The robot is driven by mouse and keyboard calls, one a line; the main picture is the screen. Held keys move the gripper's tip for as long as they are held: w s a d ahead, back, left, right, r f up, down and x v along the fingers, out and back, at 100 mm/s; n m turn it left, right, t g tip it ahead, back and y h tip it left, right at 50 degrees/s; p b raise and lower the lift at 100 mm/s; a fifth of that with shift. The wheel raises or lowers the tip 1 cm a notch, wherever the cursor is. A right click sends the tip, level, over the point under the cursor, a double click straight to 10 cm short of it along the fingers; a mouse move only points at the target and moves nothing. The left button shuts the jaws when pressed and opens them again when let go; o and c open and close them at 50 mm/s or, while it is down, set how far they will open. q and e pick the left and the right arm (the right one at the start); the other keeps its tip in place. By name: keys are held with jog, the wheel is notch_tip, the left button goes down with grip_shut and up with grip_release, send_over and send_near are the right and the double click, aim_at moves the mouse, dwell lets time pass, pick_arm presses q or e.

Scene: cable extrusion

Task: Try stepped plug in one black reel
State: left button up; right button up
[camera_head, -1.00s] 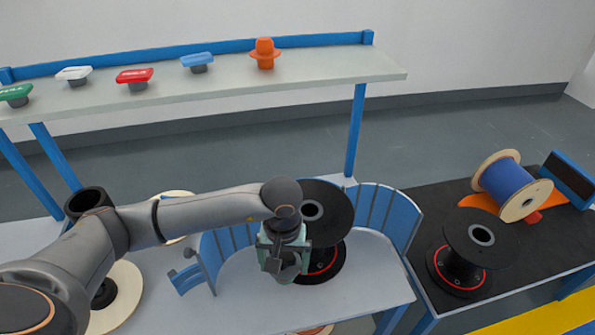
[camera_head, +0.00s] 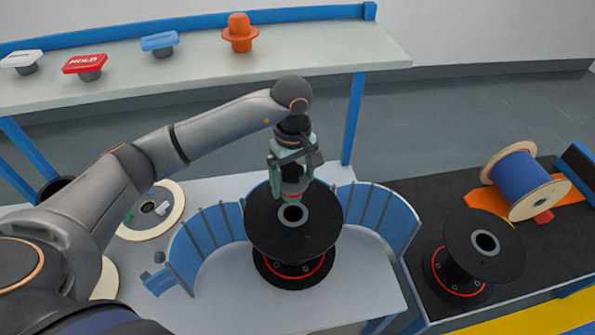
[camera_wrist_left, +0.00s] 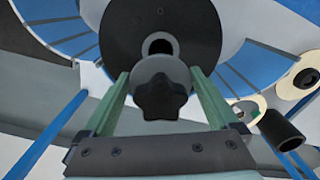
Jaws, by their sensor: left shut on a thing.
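My left gripper (camera_head: 291,188) is over the far part of a black reel's (camera_head: 262,228) top flange, just behind its centre hole. The reel stands upright inside a curved blue fence. In the left wrist view, the gripper (camera_wrist_left: 160,78) is shut on a grey round plug (camera_wrist_left: 160,68) with a dark star-shaped knob. The reel's open hole shows beyond the plug, so the plug is not in it; the gap is hard to tell. A second black reel (camera_head: 457,235) stands upright on the right. An orange stepped piece (camera_head: 239,35) sits on the shelf. My right gripper is out of view.
The blue fence (camera_head: 205,238) curves around the middle reel. A blue-wound spool (camera_head: 522,185) lies on its side on an orange cradle at right. The shelf (camera_head: 330,55) holds red, blue and white handled pieces. A pale reel (camera_head: 165,195) lies at left.

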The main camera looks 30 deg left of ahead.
aim_at(294, 197)
pick_arm(q)
jog(key=shift+s+f+b, duration=0.1)
jog(key=shift+f+b, duration=0.2)
jog(key=shift+f, duration=0.25)
notch_tip(294, 197, down, 3)
jog(key=shift+f+b, duration=0.15)
jog(key=shift+b, duration=0.85)
jog(key=shift+f, duration=0.55)
jog(key=shift+d+b, duration=0.2)
jog(key=shift+b, duration=0.2)
jog(key=shift+s, duration=0.1)
jog(key=shift+f+b, duration=2)
jog(key=shift+b, duration=0.05)
jog(key=o, duration=1.1)
jog(key=shift+c, duration=0.2)
jog(key=shift+o, duration=0.4)
